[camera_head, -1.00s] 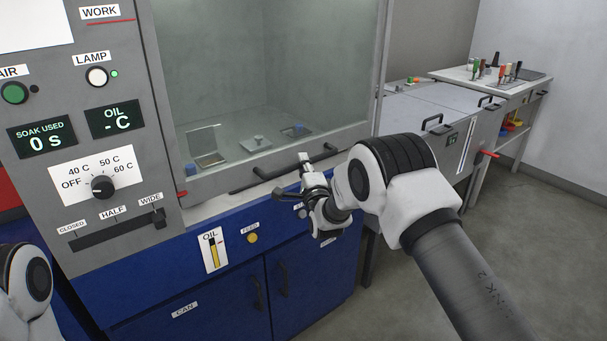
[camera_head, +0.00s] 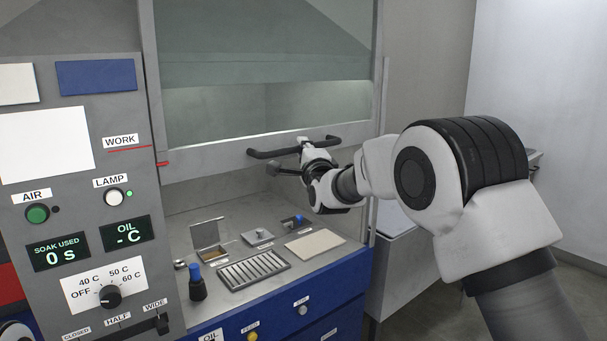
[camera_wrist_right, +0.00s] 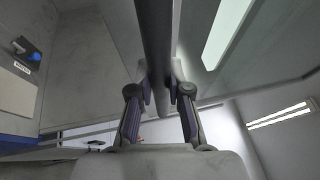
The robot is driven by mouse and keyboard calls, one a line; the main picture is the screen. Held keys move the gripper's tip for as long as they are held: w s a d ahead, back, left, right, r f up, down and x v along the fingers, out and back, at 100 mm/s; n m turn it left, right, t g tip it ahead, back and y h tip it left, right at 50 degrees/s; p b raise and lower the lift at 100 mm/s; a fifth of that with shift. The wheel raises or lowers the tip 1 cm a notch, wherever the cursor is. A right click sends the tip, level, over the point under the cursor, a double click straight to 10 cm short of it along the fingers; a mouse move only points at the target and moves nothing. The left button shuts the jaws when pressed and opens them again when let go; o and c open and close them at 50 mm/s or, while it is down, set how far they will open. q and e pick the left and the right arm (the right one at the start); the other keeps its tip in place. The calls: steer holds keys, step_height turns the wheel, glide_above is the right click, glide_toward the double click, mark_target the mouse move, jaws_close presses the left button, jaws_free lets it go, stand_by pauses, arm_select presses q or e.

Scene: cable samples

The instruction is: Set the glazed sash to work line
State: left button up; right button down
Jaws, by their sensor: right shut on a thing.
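The glazed sash (camera_head: 265,100) is raised, with an open gap between its bottom rail and the work surface. Its dark bar handle (camera_head: 270,153) runs along that rail. My right gripper (camera_head: 304,146) is shut on the handle near its right part. In the right wrist view the handle (camera_wrist_right: 155,40) passes between the two fingers (camera_wrist_right: 160,92). A red tab (camera_head: 162,163) sits at the sash's left edge, slightly lower in the picture than the red line (camera_head: 130,149) under the WORK label (camera_head: 120,140). My left gripper is out of view.
Under the sash are a slotted grate (camera_head: 254,270), a pale board (camera_head: 314,244), an open-lidded box (camera_head: 210,253), a lidded grey block (camera_head: 257,237) and a blue-topped bottle (camera_head: 197,284). The control panel (camera_head: 85,220) stands left.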

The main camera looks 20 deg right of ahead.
step_height(320, 180, up, 4)
steer(key=shift+r+p, duration=0.15)
steer(key=shift+p, duration=0.2)
steer(key=c, duration=1.1)
jaws_free()
steer(key=s+f, duration=0.2)
steer(key=s, duration=0.9)
steer(key=shift+s+a+f, duration=0.2)
steer(key=shift+s+a, duration=0.1)
steer(key=shift+s, duration=0.05)
